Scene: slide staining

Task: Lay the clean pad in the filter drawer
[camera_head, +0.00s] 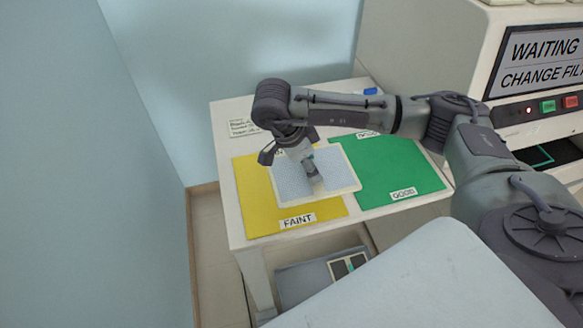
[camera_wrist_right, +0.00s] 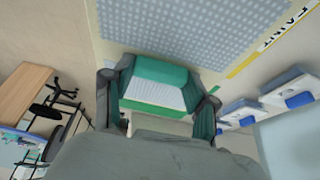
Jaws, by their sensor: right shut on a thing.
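A pale grey dotted pad with a white border (camera_head: 340,168) is over the yellow and green mats on the small white table. Its dotted face fills the top of the right wrist view (camera_wrist_right: 195,25). My right gripper (camera_head: 312,172) points down at the middle of the pad and is shut on it. The grip is partly hidden by the fingers, and I cannot tell whether the pad touches the mats. At the right, the machine has a dark opening with a green-edged part (camera_head: 541,156), perhaps the filter drawer. My left gripper is not in view.
The yellow mat (camera_head: 252,205) is labelled FAINT and the green mat (camera_head: 415,178) GOOD. The machine's display (camera_head: 540,62) reads WAITING and CHANGE FIL. A grey bin (camera_head: 300,283) with dark panels is below the table. A wall stands close on the left.

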